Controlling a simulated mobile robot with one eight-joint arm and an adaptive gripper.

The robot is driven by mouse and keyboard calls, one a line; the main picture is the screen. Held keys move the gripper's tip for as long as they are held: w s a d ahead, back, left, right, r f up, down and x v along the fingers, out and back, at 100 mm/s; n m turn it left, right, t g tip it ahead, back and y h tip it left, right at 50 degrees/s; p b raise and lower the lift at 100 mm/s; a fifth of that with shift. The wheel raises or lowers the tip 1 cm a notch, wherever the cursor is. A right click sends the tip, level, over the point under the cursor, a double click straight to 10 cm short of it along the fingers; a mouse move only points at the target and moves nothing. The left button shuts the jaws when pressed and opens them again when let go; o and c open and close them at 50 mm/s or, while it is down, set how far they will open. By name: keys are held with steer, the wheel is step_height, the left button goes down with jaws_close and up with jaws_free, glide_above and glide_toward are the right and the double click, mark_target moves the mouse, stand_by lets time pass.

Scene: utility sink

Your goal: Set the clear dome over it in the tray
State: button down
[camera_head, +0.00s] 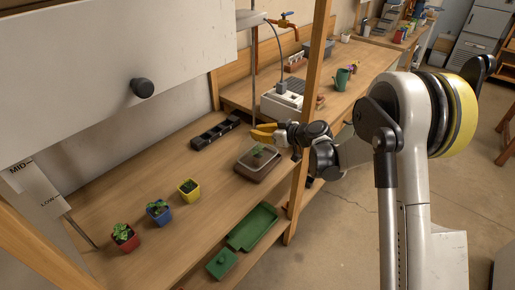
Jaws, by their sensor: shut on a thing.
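My gripper (257,132), with yellow fingers, reaches in from the right above a brown tray (257,174) on the wooden bench. It is shut, apparently on the top of the clear dome (271,152), whose pale, see-through outline shows just below the fingers. A small green seedling (257,151) shows in the tray, within the dome's outline. I cannot tell whether the dome's rim touches the tray or is a little above it.
Potted plants in red (124,237), blue (159,211) and yellow (189,190) pots stand to the left. A black compartment tray (214,132) lies behind. A wooden post (312,100) rises close right of the tray. A green tray (252,228) sits on the lower shelf.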

steer(key=shift+f+b, duration=0.7)
steer(key=shift+f, duration=1.3)
steer(key=shift+f, duration=0.25)
steer(key=c, duration=1.6)
jaws_free()
steer(key=shift+r, duration=0.1)
steer(key=shift+r, duration=0.1)
